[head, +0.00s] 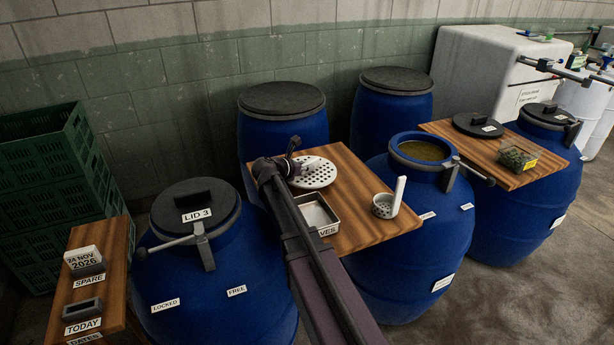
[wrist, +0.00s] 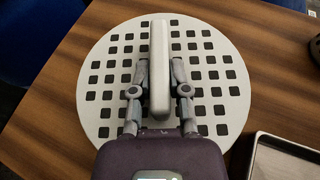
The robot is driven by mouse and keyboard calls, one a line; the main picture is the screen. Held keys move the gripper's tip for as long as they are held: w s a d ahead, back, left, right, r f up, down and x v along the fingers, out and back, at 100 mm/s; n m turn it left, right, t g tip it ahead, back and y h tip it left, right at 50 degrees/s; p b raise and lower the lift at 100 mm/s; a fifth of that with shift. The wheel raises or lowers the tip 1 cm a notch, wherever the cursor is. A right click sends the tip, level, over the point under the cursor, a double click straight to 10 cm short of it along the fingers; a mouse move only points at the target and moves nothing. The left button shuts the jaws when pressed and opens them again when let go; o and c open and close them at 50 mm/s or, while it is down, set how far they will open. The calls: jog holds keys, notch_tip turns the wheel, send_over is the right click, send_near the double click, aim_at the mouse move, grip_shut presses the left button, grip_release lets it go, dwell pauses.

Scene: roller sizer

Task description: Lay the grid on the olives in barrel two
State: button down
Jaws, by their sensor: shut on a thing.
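The grid (wrist: 100,102) is a round white disc with dark square holes and a raised white bar handle (wrist: 159,70). It lies on or just above the wooden board in the middle; I cannot tell if it touches. It also shows in the head view (head: 318,174). My gripper (wrist: 159,85) is shut on the bar handle; in the head view the gripper (head: 290,162) is partly hidden by my arm. The open blue barrel (head: 408,230) right of the board has brownish-green contents (head: 422,151) at its mouth. No number for it is readable.
On the wooden board (head: 352,165) are a metal tray (head: 318,214) and a white perforated ladle (head: 388,204).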

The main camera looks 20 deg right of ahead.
aim_at(306, 172)
jog(key=shift+f+b, duration=1.65)
jog(key=shift+f, duration=0.15)
jog(key=shift+f, duration=0.15)
jog(key=c, duration=0.6)
grip_release()
jog(key=shift+r, duration=0.2)
jog(key=shift+a+r, duration=0.1)
jog(key=p+v, duration=0.4)
jog(key=v, duration=0.7)
jog(key=shift+s+a+p, duration=0.2)
jog(key=shift+a+p, duration=0.15)
